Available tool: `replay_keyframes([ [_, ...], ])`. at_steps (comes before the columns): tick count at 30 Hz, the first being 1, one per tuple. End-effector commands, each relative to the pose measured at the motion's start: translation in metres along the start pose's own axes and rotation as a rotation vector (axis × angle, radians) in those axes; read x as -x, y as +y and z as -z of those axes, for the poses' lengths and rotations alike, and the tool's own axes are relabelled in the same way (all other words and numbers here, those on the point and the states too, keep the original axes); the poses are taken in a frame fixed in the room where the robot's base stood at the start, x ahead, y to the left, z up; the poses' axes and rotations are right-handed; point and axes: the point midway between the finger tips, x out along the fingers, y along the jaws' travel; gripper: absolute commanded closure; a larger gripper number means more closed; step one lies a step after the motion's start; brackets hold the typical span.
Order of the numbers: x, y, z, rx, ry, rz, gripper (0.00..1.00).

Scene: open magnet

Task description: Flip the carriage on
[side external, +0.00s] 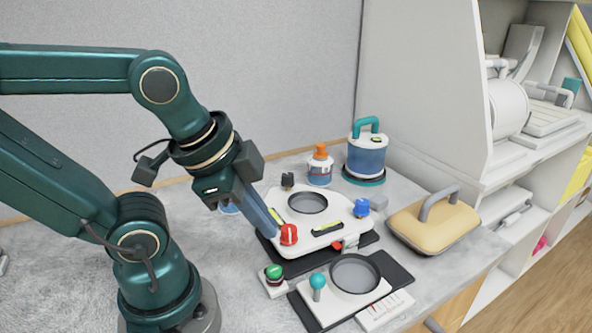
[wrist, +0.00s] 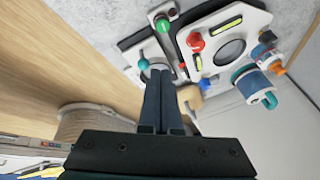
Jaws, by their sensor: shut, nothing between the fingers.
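A white plate with a round dark opening (side external: 318,225) lies on a dark mat; it looks like the carriage, though no label shows this. It carries a red knob (side external: 289,235), a blue knob (side external: 361,208), a black knob (side external: 288,180) and yellow-green level strips. A small red lever (side external: 337,246) shows at its front edge. My gripper (side external: 276,234) is shut and empty, its fingertips just left of the red knob; I cannot tell whether they touch it. In the wrist view, my fingertips (wrist: 161,72) appear apart from the red knob (wrist: 196,42).
In front are a green button (side external: 274,271) on a white block and a teal-knobbed stage with a round well (side external: 355,274). An orange-topped jar (side external: 320,166), a blue canister (side external: 367,155) and a tan handled block (side external: 434,225) stand behind and right. Shelves rise at right.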

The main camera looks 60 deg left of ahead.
Motion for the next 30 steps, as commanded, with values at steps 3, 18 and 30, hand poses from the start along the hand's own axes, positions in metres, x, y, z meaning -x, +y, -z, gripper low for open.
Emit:
replay_keyframes([
  [3,0.003,0.003,-0.001,-0.285,-0.025,-0.014,1.0],
  [18,0.019,0.025,0.001,-1.663,-0.069,-0.138,1.0],
  [30,0.03,0.058,0.011,-2.371,-0.019,-0.191,1.0],
])
